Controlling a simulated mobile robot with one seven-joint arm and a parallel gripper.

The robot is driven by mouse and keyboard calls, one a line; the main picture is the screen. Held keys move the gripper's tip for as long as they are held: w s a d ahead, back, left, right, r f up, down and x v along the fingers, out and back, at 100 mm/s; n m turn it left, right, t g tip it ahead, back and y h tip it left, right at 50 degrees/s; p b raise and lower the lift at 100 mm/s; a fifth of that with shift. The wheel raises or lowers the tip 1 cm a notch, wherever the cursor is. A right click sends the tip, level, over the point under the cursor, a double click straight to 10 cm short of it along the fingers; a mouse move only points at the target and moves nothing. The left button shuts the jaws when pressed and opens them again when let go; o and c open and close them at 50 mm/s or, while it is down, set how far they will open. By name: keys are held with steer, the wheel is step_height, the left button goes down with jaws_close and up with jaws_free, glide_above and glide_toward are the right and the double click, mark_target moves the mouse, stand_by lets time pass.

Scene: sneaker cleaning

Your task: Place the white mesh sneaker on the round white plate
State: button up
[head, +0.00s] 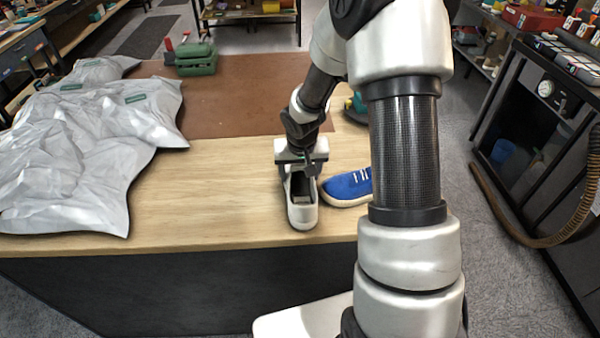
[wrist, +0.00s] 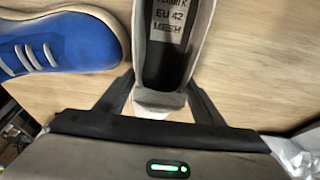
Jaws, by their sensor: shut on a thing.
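The white mesh sneaker (head: 302,214) is near the front edge of the wooden table, toe toward the edge. In the wrist view its open collar and an insole label reading EU 42 MESH show (wrist: 170,60). My gripper (head: 302,165) is shut on its heel end, with one finger on each side of the heel in the wrist view (wrist: 158,98). I cannot tell whether the sole touches the table. I do not see a round white plate in either view.
A blue sneaker (head: 348,187) lies close to the right of the white one. A brown mat (head: 240,95) and a green case (head: 196,58) are farther back. Bare wood (head: 205,195) lies left of the sneaker.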

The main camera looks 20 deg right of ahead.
steer(key=shift+f, duration=0.2)
steer(key=o, duration=1.3)
steer(key=shift+o, duration=0.2)
